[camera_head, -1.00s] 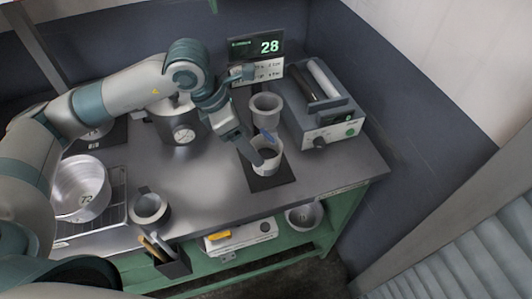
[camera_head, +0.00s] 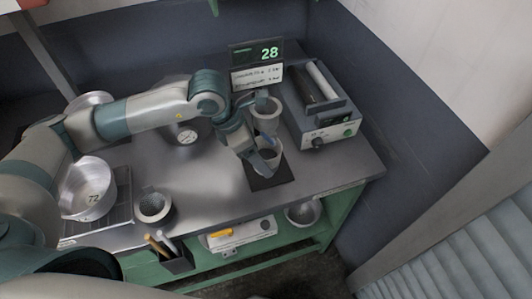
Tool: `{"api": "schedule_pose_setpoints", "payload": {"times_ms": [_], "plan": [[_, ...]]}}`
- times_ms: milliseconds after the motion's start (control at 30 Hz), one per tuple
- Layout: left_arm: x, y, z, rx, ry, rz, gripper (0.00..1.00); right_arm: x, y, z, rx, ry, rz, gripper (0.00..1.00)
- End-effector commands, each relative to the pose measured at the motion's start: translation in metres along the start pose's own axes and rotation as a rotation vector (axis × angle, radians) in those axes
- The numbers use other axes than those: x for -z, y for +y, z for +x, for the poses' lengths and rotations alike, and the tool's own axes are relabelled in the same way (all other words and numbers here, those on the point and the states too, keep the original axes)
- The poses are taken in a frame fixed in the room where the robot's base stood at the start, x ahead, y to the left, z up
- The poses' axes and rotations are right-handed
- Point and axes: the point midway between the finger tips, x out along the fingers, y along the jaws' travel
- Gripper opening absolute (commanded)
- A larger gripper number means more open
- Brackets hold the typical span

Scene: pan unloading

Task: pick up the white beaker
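A whitish beaker (camera_head: 276,158) stands on a dark square mat (camera_head: 284,178) near the right end of the bench. A second pale cup (camera_head: 266,120) stands just behind it. My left gripper (camera_head: 264,132) reaches in from the left with its fingers spread apart. One finger is at the front beaker's mouth and the other is by the rim of the rear cup. I cannot tell whether either finger touches. The gripper partly covers the front beaker. My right gripper is not in view.
A display reading 28 (camera_head: 256,53) and a grey device with rollers (camera_head: 318,115) stand behind and to the right. A pot marked 72 (camera_head: 90,195), a small dark-mouthed cup (camera_head: 154,206) and a pot with a dial (camera_head: 184,136) stand left. The front middle bench is clear.

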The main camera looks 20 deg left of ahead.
Motion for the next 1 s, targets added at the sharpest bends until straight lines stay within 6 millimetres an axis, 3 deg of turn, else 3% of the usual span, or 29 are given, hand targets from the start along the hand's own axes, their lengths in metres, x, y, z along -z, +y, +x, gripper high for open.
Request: {"api": "schedule_pose_setpoints", "payload": {"times_ms": [533,667,700,1000], "plan": [[0.0003,0.0001,0.0047,0.000,0.000,0.001,0.68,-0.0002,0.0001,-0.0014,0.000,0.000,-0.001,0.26],[0.0003,0.0001,0.0046,0.000,0.000,0.001,0.39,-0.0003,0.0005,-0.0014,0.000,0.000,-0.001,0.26],[0.0003,0.0001,0.0046,0.000,0.000,0.001,0.36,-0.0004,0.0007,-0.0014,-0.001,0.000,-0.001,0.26],[0.0001,0.0008,0.0044,-0.001,0.000,0.001,0.32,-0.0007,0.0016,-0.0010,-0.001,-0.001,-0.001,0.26]]}}
